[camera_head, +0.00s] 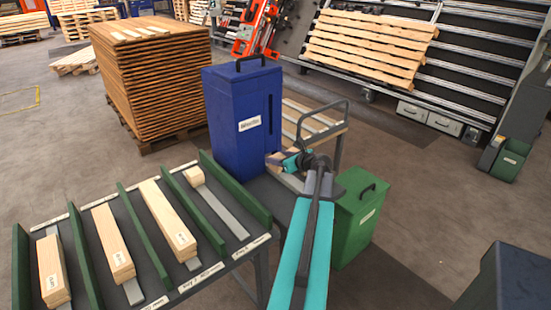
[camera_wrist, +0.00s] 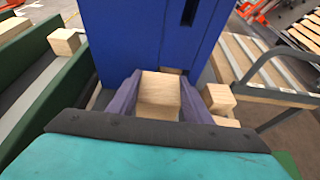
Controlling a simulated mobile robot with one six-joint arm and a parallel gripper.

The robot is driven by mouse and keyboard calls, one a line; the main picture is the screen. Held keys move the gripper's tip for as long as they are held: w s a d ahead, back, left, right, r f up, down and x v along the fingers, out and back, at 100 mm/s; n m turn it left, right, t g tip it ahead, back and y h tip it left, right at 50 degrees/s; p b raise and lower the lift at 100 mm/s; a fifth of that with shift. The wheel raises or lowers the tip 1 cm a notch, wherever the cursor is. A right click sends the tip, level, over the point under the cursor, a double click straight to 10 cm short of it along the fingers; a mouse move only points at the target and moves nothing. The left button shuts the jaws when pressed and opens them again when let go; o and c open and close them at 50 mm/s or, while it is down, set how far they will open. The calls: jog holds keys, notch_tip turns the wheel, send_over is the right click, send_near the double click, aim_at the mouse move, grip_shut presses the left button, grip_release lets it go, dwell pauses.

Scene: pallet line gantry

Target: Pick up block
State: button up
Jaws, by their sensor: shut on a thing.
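In the wrist view my gripper (camera_wrist: 158,97) is shut on a light wooden block (camera_wrist: 158,90), with one purple-grey finger on each side of it. The block is in front of the blue bin. In the head view my gripper (camera_head: 277,160) is beside the lower right of the blue bin, and the held block is hard to tell from the wood near it. Another wooden block (camera_head: 194,176) lies in the rightmost lane of the rack; it also shows in the wrist view (camera_wrist: 64,41). One more block (camera_wrist: 217,98) is just right of my gripper.
The tall blue bin (camera_head: 240,112) stands close behind my gripper. A green bin (camera_head: 357,218) is right of my arm. The rack (camera_head: 140,250) with green dividers holds long boards at left. A cart with a handle (camera_head: 325,122) is behind. Open floor lies at right.

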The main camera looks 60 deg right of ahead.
jog(key=s+a+r, duration=0.1)
jog(key=s+a, duration=0.4)
jog(key=a, duration=0.2)
jog(key=shift+s+a, duration=0.25)
jog(key=shift+s, duration=0.15)
jog(key=shift+a+r+p, duration=0.1)
jog(key=shift+p, duration=0.4)
jog(key=s+a+p, duration=0.1)
jog(key=p, duration=0.3)
jog(key=shift+a, duration=0.15)
jog(key=shift+s+a, duration=0.1)
